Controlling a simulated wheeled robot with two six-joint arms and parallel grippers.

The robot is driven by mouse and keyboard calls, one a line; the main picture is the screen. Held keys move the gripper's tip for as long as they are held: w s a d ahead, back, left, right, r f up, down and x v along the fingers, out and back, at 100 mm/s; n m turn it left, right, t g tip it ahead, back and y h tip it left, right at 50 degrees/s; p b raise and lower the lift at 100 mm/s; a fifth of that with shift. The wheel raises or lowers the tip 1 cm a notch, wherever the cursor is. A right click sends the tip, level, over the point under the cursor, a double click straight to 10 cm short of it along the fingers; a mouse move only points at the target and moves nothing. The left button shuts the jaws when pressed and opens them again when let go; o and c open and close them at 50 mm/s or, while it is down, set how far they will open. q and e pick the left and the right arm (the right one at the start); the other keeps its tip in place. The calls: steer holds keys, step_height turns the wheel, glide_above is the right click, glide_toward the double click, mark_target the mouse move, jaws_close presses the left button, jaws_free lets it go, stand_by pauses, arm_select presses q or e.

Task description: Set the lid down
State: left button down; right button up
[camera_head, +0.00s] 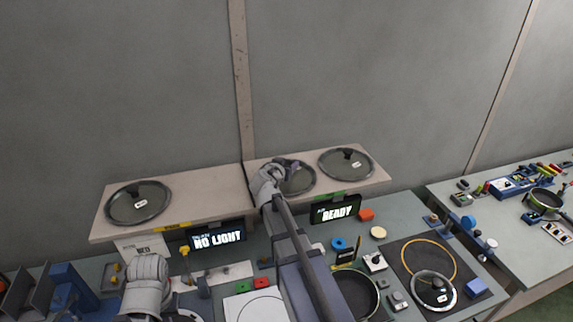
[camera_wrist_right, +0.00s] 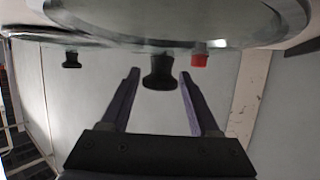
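A glass lid with a dark rim (camera_head: 299,180) is at the middle of the wall shelf, partly hidden by my right gripper (camera_head: 289,164). In the right wrist view, the lid's glass (camera_wrist_right: 165,15) fills the top, and its black knob (camera_wrist_right: 158,72) sits between the fingers of my right gripper (camera_wrist_right: 159,76). The fingers are apart with a visible gap on each side of the knob. I cannot tell whether the lid touches the shelf. My left arm shows at the lower left, but its fingertips are not visible.
The shelf (camera_head: 200,196) also holds a left lid (camera_head: 138,204) and a right lid (camera_head: 347,164). Another lid (camera_head: 433,291) lies on the dark mat (camera_head: 408,258). Two display signs read "NO LIGHT" (camera_head: 217,238) and "READY" (camera_head: 337,213). A pan (camera_head: 358,295) is below my right arm.

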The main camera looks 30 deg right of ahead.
steer(key=shift+o, duration=1)
steer(key=shift+r, duration=0.15)
steer(key=p+v, duration=0.4)
steer(key=v, duration=0.8)
steer(key=shift+a, duration=0.1)
steer(key=s+a+f+n+g+y, duration=0.3)
steer(key=s+a, duration=0.3)
steer(key=a, duration=0.3)
steer(key=s+a+f+n+g+y, duration=0.3)
steer(key=s+a+f+n, duration=0.2)
steer(key=a, duration=0.5)
steer(key=s+a+f+n+g+y, duration=0.3)
steer(key=s+a+f+n+g, duration=0.1)
steer(key=s+a, duration=0.4)
step_height(320, 180, down, 2)
steer(key=shift+s+a+f+n, duration=0.15)
steer(key=shift+s+a+n, duration=0.35)
steer(key=shift+a, duration=0.45)
